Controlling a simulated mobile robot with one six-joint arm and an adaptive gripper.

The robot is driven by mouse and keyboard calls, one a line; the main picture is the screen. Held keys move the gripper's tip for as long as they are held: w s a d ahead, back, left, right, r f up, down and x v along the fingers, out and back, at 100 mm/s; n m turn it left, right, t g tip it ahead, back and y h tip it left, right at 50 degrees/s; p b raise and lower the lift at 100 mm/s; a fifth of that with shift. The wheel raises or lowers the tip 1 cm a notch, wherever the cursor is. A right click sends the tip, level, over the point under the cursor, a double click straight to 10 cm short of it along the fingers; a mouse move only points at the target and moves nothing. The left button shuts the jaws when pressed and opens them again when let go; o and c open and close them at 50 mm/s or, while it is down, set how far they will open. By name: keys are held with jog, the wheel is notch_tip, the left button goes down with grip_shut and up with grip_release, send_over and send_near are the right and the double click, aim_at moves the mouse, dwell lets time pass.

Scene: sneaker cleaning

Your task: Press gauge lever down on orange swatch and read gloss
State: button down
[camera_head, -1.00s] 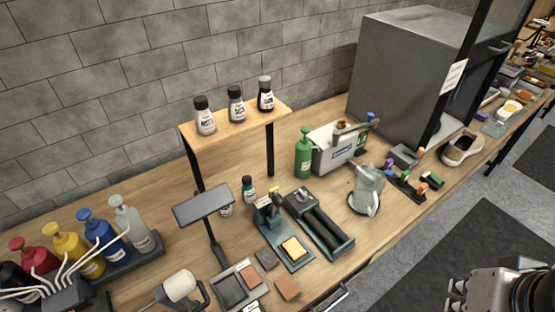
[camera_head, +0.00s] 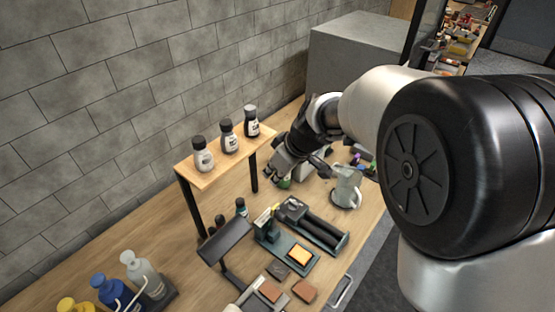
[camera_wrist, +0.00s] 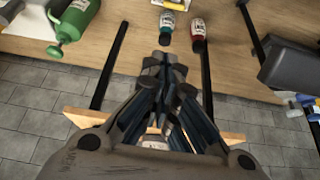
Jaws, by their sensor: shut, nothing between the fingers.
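The orange swatch (camera_head: 299,256) lies on the flat teal base (camera_head: 281,247) of the gauge on the bench. The gauge (camera_head: 266,226) stands upright at the back of that base, with a yellow-tipped lever (camera_head: 275,209) on top. A yellow piece also shows at the top edge of the wrist view (camera_wrist: 174,5). My gripper (camera_head: 277,178) is above and behind the gauge, near the right end of the wooden shelf, apart from the lever. In the wrist view its dark fingers (camera_wrist: 165,68) are together and hold nothing. The swatch is not visible in that view.
A wooden shelf (camera_head: 215,168) with three bottles stands close to my gripper. A dark lamp-like stand (camera_head: 226,241), a roller unit (camera_head: 318,232) and a clear pitcher (camera_head: 346,187) surround the gauge. A green bottle (camera_wrist: 75,22) and small bottles (camera_wrist: 198,33) are below my gripper.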

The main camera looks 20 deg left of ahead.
jog(key=shift+a+f, duration=0.2)
jog(key=shift+a, duration=0.2)
notch_tip(320, 180, down, 10)
jog(key=b, duration=0.2)
jog(key=shift+w+a+r, duration=0.2)
jog(key=shift+a+r, duration=0.05)
